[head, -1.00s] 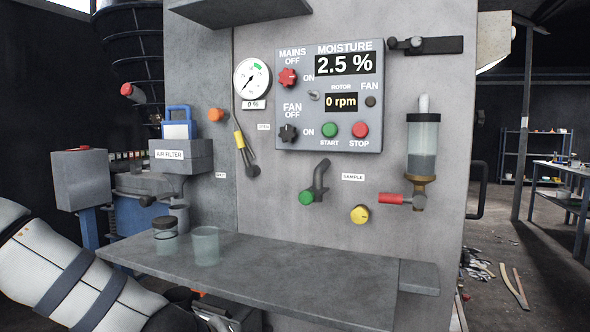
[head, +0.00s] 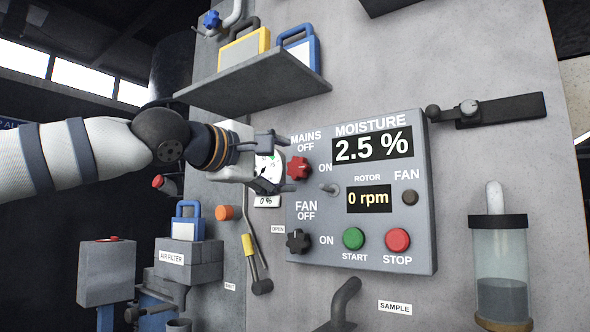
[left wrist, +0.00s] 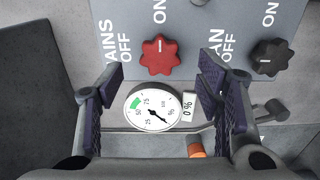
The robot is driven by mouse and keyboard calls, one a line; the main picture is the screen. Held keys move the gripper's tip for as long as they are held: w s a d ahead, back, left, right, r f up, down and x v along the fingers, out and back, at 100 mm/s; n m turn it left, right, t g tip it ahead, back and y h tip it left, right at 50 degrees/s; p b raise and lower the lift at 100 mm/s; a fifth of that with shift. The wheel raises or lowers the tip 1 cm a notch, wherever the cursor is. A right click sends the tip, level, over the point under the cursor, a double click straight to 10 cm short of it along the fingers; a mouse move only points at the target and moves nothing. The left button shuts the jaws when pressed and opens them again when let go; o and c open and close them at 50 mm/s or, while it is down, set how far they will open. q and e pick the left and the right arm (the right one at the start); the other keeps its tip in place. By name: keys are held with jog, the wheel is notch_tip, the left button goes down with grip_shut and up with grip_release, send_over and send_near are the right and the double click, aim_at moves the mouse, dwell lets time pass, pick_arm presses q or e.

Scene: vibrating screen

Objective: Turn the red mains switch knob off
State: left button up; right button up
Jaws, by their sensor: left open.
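The red mains switch knob (head: 298,168) is on the panel's upper left, between the MAINS OFF and ON labels. In the left wrist view the knob (left wrist: 160,56) has a white mark that points toward ON. My left gripper (head: 281,164) is open just left of the knob in the head view. In the left wrist view its two fingers (left wrist: 165,80) are spread, with the knob ahead between their tips. They appear not to touch it. My right gripper is not in view.
The round gauge (left wrist: 151,108) is between the fingers, partly hidden in the head view. A grey shelf (head: 255,88) juts out above my left gripper.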

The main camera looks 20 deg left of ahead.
aim_at(295, 168)
pick_arm(q)
jog(key=x, duration=0.4)
jog(key=shift+w+d, duration=0.1)
jog(key=shift+w, duration=0.15)
jog(key=c, duration=1.1)
jog(key=shift+n, duration=0.4)
jog(key=n, duration=0.8)
jog(key=shift+n, duration=0.3)
jog(key=n, duration=0.4)
jog(key=shift+n, duration=2.2)
